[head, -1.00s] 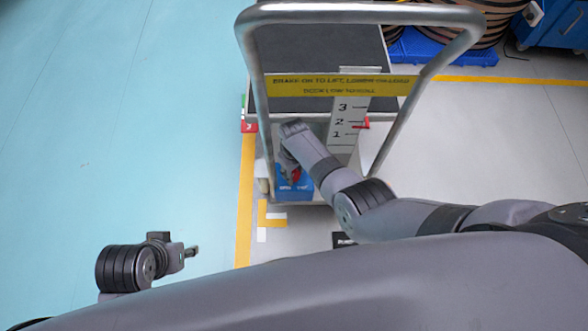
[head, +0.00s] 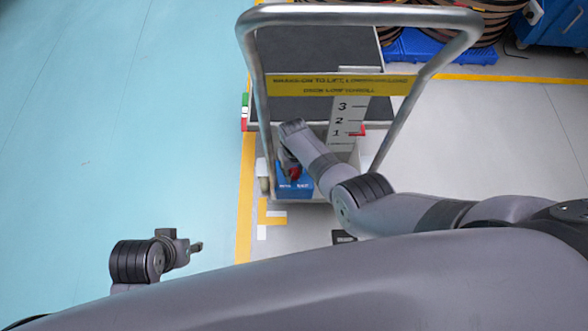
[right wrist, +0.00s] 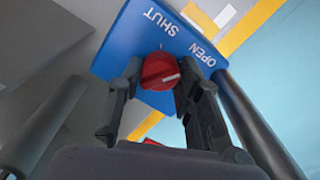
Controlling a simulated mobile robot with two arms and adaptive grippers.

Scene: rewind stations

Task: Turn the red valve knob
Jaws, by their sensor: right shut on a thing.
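The red valve knob (right wrist: 160,72) sits on a blue panel (right wrist: 140,36) lettered SHUT and OPEN. A white mark on the knob points to the right in the right wrist view. My right gripper (right wrist: 157,88) has one finger on each side of the knob and is shut on it. In the head view the blue panel (head: 296,190) is low on the cart, and the knob (head: 295,175) shows only in part beside my right gripper (head: 290,165). My left gripper (head: 197,246) is at the lower left over the floor, apart from everything; its fingers are too small to judge.
The lift cart has a metal push handle (head: 360,14), a dark platform (head: 300,108), a yellow sign (head: 390,86) and a scale numbered 1 to 3 (head: 343,118). A red pointer (head: 359,132) is near 1. Striped reels stand at the upper right. The teal floor (head: 80,140) is clear.

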